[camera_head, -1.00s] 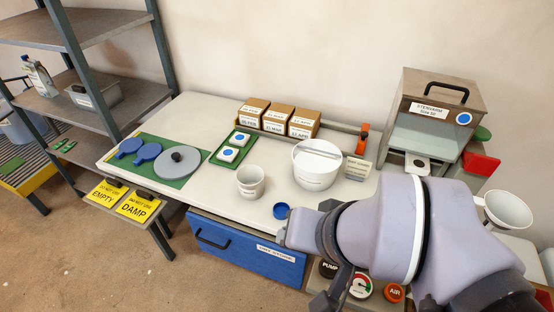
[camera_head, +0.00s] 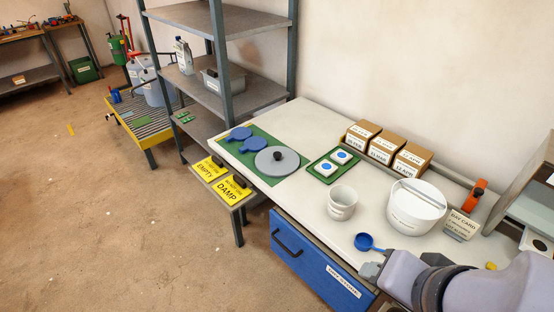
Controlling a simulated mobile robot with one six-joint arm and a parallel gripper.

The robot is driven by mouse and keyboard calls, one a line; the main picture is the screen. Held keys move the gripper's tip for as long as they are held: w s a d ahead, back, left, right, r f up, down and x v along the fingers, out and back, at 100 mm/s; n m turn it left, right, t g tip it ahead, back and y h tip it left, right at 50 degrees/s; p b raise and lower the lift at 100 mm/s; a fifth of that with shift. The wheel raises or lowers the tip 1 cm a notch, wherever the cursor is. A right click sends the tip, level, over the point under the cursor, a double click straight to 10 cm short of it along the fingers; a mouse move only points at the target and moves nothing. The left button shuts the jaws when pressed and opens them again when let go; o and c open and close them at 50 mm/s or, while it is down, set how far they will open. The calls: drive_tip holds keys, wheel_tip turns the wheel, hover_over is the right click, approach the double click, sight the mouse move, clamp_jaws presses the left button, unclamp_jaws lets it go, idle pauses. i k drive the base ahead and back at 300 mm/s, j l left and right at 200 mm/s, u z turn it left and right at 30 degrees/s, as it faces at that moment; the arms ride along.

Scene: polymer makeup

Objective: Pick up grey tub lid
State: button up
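The grey tub lid (camera_head: 268,165) is a flat round disc with a black knob. It lies on the right part of the green mat (camera_head: 248,141), on the left end of the white worktop. My gripper (camera_head: 371,268) shows at the lower right, by the worktop's front edge. It is well to the right of the lid and apart from it. The finger area is small and seen from behind, so its opening is unclear. A small blue cup or scoop (camera_head: 363,241) shows just beyond the gripper; I cannot tell whether they touch.
Two blue paddle-shaped pieces (camera_head: 237,139) lie beside the lid. A green tray (camera_head: 325,173), a white cup (camera_head: 342,202), a white tub (camera_head: 413,209) and boxes (camera_head: 384,147) stand to its right. Shelves (camera_head: 252,99) rise behind left. Yellow signs (camera_head: 229,190) sit below.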

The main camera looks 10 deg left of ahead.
sight(275, 161)
drive_tip(key=i+j+z, duration=0.2)
drive_tip(key=j, duration=0.3)
drive_tip(key=i+j+z, duration=0.25)
drive_tip(key=j, duration=0.25)
drive_tip(key=i+j+z, duration=0.2)
drive_tip(key=j, duration=0.3)
drive_tip(key=j+z, duration=0.2)
drive_tip(key=j, duration=0.35)
drive_tip(key=j+z, duration=0.2)
drive_tip(key=j, duration=0.4)
drive_tip(key=i, duration=0.1)
